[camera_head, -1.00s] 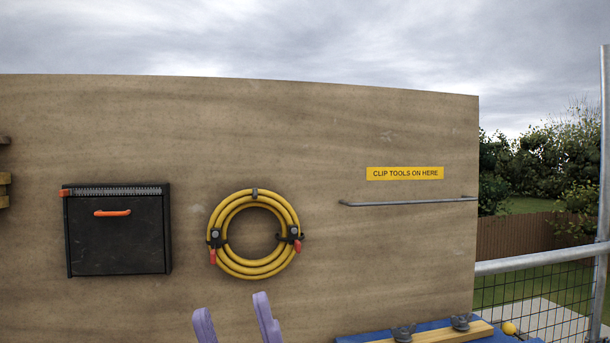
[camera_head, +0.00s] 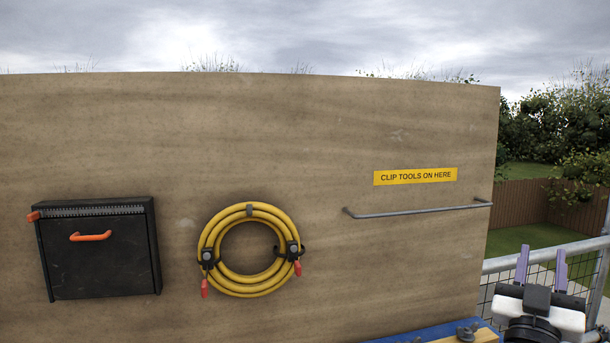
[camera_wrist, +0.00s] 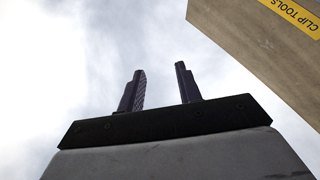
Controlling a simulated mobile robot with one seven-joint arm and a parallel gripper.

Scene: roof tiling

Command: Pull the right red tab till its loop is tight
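A coiled yellow hose (camera_head: 208,240) hangs on the wooden board, held by a hook at its top and a black strap loop on each side. The right red tab (camera_head: 297,268) hangs from the right black loop (camera_head: 292,249). The left red tab (camera_head: 204,288) hangs from the left black loop (camera_head: 207,256). In the wrist view my gripper (camera_wrist: 159,88) is open and empty against the sky.
A black box (camera_head: 100,250) with an orange handle is on the board at left. A mesh guardrail (camera_head: 500,263) stands at right. A blue surface with a wooden plank (camera_head: 482,337) is low down.

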